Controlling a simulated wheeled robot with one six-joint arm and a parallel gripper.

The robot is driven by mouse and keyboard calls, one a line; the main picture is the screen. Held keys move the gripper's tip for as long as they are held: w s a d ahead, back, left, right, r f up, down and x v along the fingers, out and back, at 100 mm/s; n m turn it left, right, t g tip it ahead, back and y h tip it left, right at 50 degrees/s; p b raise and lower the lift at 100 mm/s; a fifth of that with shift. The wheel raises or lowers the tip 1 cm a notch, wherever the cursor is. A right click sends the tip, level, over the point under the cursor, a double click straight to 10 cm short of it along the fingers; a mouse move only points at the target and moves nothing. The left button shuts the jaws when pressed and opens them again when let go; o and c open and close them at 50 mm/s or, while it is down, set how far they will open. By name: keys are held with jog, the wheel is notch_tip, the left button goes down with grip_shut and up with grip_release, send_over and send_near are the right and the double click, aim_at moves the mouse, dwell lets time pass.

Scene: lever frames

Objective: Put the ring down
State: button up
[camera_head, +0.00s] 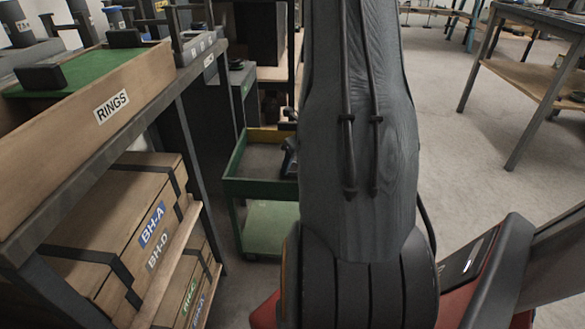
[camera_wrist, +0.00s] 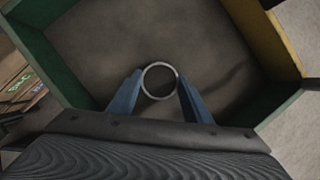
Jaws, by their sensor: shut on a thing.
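A thin, light grey metal ring (camera_wrist: 159,65) sits between the two blue fingertips of my gripper (camera_wrist: 160,88) in the wrist view. The gripper is shut on the ring, with one finger on each side. The ring is over the grey-brown floor of the green cart's top tray (camera_wrist: 85,67). I cannot tell whether the ring touches that floor or hangs above it. In the head view, the cart's tray (camera_head: 236,169) stands behind my arm, which hides much of it.
A shelf at left holds a wooden box labelled RINGS (camera_head: 130,125) with a green surface. Cardboard boxes (camera_head: 130,215) lie below it. A table (camera_head: 540,75) stands at the far right, with open floor before it. The tray around the ring looks clear.

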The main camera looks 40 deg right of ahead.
jog(key=shift+f, duration=0.1)
jog(key=o, duration=1.2)
jog(key=p+v, duration=0.6)
jog(key=v, duration=0.6)
